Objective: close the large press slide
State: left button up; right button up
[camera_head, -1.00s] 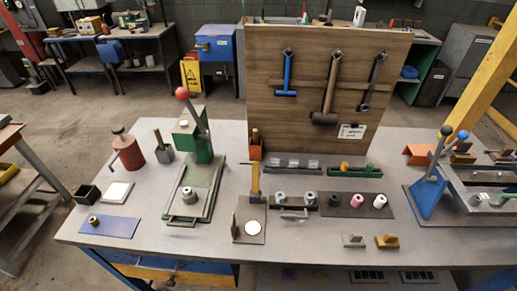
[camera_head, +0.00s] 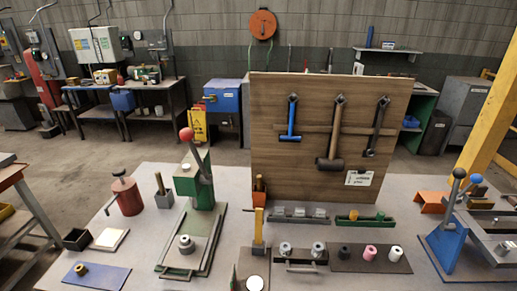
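A green press (camera_head: 197,178) with a red-knobbed lever (camera_head: 187,134) stands on the left part of the table. Its long slide (camera_head: 190,245) sticks out towards me between low rails, with a grey ring-shaped part (camera_head: 186,244) on it. A blue press (camera_head: 444,240) with a lever stands at the right, beside a grey framed slide unit (camera_head: 490,240) that is partly cut off by the picture edge. Which press is the large one is not marked. Neither of my grippers shows in the view.
A wooden tool board (camera_head: 325,185) stands at the back. Trays with small cylinders (camera_head: 301,255) fill the middle. The table's front edge is out of view.

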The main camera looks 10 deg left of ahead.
aim_at(190, 257)
jog(key=u, duration=2.2)
jog(key=k, duration=1.1)
jog(key=z, duration=1.4)
jog(key=i, duration=0.5)
jog(key=z, duration=0.05)
